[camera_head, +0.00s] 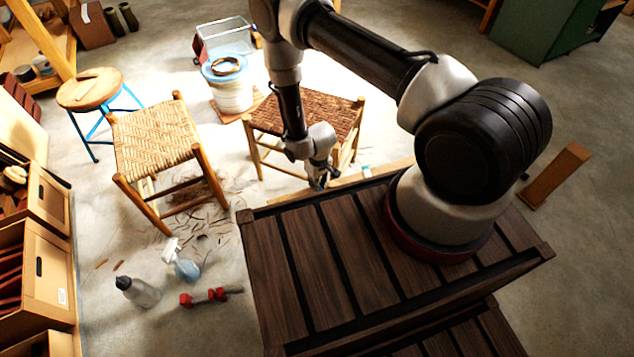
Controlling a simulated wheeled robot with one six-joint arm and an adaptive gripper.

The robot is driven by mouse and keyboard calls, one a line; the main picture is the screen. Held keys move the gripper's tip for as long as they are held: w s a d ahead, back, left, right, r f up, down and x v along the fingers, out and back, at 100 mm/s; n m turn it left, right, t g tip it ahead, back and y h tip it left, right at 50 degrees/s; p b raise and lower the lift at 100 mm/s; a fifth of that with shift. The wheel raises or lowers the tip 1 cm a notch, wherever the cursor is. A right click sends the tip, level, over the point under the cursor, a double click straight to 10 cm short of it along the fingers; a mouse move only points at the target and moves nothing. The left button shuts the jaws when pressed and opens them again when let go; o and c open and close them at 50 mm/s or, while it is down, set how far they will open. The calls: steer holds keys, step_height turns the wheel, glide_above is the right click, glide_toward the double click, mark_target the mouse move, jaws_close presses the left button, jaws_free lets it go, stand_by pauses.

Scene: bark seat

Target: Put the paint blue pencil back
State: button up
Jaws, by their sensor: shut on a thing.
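My gripper (318,184) points down beside the far edge of the dark slatted platform, in front of the brown-seated stool. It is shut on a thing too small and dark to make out. I cannot pick out the paint blue pencil for certain. A small teal-and-white item (366,171) lies by a pale wooden bar (345,181), right of my gripper; I cannot tell what it is.
The dark slatted platform (292,262) is under my arm. A brown woven stool (335,112), a pale woven stool (155,140) and a bucket (232,92) stand beyond.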

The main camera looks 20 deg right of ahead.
steer(key=shift+f, duration=0.25)
steer(key=o, duration=0.8)
steer(key=r, duration=1.2)
steer(key=shift+s+d, duration=0.1)
steer(key=shift+s, duration=0.25)
